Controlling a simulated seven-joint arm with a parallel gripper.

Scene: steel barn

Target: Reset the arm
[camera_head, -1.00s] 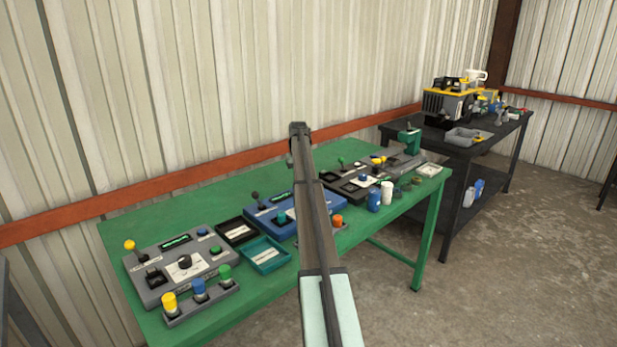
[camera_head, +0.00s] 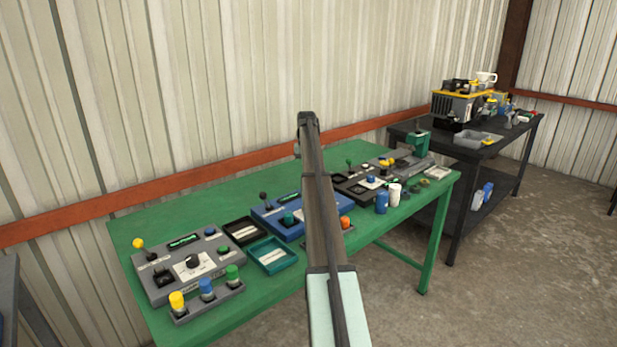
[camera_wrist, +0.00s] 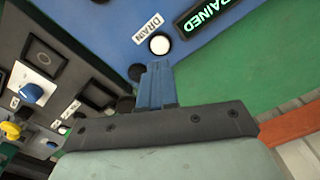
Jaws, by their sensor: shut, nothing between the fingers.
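My arm rises through the middle of the head view, and its far end and gripper are hidden behind its own links there. In the wrist view, my gripper (camera_wrist: 157,66) shows as two blue fingers pressed together with nothing between them. The fingertips are over the blue control panel (camera_wrist: 105,18), close to a white round button (camera_wrist: 159,44) with a DRAIN label (camera_wrist: 148,27). I cannot tell whether they touch the panel. A lit green display (camera_wrist: 206,12) reading "RAINED" is partly cut off. The blue panel also shows in the head view (camera_head: 270,218), partly behind my arm.
The green table (camera_head: 180,215) also holds a grey panel (camera_head: 215,265), a black tray (camera_head: 243,241), a teal tray (camera_head: 272,268), a dark panel with a blue knob, and small cans. A black bench (camera_head: 455,150) stands at the right. Open floor lies in front.

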